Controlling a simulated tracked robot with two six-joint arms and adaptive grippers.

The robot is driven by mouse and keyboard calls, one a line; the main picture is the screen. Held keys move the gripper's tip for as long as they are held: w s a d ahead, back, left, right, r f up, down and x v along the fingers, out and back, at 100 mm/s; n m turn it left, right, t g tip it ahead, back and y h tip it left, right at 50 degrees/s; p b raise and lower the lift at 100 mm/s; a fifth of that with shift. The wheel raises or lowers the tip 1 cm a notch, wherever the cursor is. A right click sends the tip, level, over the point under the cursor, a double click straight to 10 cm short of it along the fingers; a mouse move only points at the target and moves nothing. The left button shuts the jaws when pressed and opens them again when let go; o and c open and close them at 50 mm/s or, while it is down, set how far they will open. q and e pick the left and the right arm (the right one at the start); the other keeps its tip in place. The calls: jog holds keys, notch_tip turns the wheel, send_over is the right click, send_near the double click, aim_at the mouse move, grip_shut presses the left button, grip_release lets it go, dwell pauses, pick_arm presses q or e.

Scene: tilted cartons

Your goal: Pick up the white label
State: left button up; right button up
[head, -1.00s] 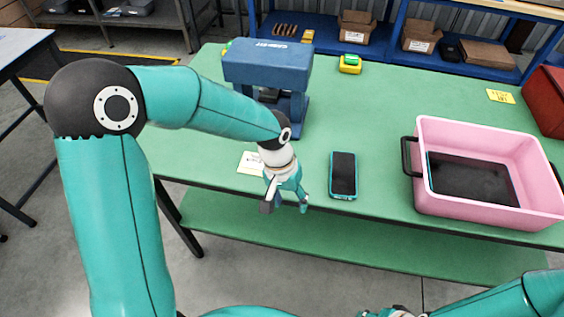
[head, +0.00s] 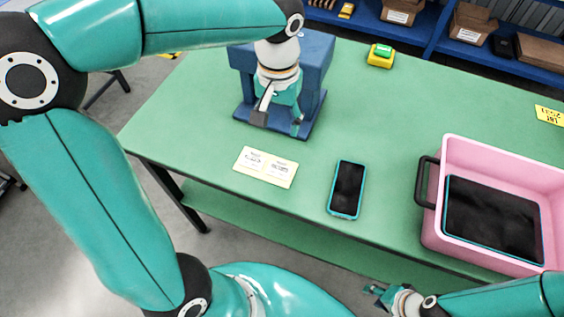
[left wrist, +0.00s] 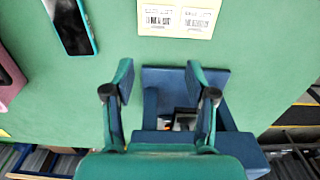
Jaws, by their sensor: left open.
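A pale, cream-white label card (head: 265,167) with two printed panels lies flat on the green table. It also shows at the top of the left wrist view (left wrist: 178,29). My left gripper (head: 279,123) is open and empty, on the far side of the card, in front of the blue press-like device (head: 317,62). In the left wrist view its spread fingers (left wrist: 158,78) are over the base of the blue device (left wrist: 152,76), apart from the card. My right gripper (head: 381,294) is by the table's front edge at the bottom; its jaw state is unclear.
A phone (head: 346,190) lies right of the card. A pink crate (head: 490,156) with a dark tablet (head: 492,217) stands at the right. A yellow-green block (head: 380,56) and a yellow label (head: 549,115) lie farther back. The table's middle is clear.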

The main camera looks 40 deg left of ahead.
pick_arm(q)
send_over(281, 161)
jog(key=f, duration=0.9)
jog(key=shift+w+d+f, duration=0.1)
jog(key=shift+d+f, duration=0.2)
jog(key=shift+f, duration=0.1)
jog(key=shift+a+f, duration=0.15)
jog(key=shift+f, duration=1.2)
jog(key=shift+a+f, duration=0.1)
jog(key=shift+f, duration=1.2)
jog(key=c, duration=0.8)
